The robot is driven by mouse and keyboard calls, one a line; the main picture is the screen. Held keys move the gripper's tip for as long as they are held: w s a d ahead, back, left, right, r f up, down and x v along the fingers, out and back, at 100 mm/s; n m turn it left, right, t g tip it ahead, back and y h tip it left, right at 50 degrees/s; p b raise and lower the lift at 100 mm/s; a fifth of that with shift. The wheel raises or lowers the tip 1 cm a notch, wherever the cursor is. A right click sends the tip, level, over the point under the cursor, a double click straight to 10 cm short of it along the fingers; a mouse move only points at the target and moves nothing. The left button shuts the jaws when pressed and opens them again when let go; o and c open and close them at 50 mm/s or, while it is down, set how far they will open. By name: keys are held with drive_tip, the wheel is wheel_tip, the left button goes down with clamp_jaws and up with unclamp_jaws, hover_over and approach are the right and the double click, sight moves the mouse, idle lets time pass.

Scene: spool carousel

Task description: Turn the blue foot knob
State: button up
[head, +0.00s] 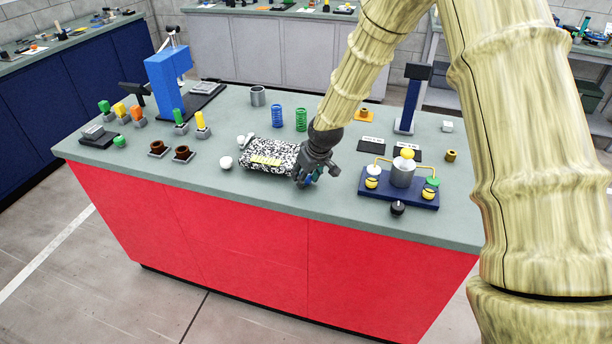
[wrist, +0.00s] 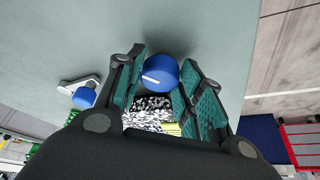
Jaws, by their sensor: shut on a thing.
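The blue foot knob (wrist: 163,76), a short blue cylinder with a white line on its face, sits between my fingers in the wrist view. My gripper (wrist: 160,88) is shut on it, with one teal-padded finger on each side. In the head view my gripper (head: 306,180) is at the right end of a black-and-white speckled box (head: 284,148) with a yellow label. The box also shows behind the knob in the wrist view (wrist: 150,107). In the head view the gripper mostly hides the knob.
A second blue knob (wrist: 83,97) by a pale foot is left of my fingers in the wrist view. White round knobs (head: 226,162) are at the box's left. A navy stand with a grey cup (head: 403,174) is to the right. The counter front edge is close.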

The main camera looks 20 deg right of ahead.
drive_tip(key=o, duration=0.9)
drive_tip(key=shift+w+r, duration=0.1)
drive_tip(key=shift+w, duration=0.1)
drive_tip(key=shift+o, duration=0.5)
drive_tip(key=shift+s, duration=0.1)
drive_tip(key=v, duration=1.1)
drive_tip(key=shift+s+r, duration=0.25)
drive_tip(key=shift+r, duration=0.1)
drive_tip(key=shift+d, duration=0.15)
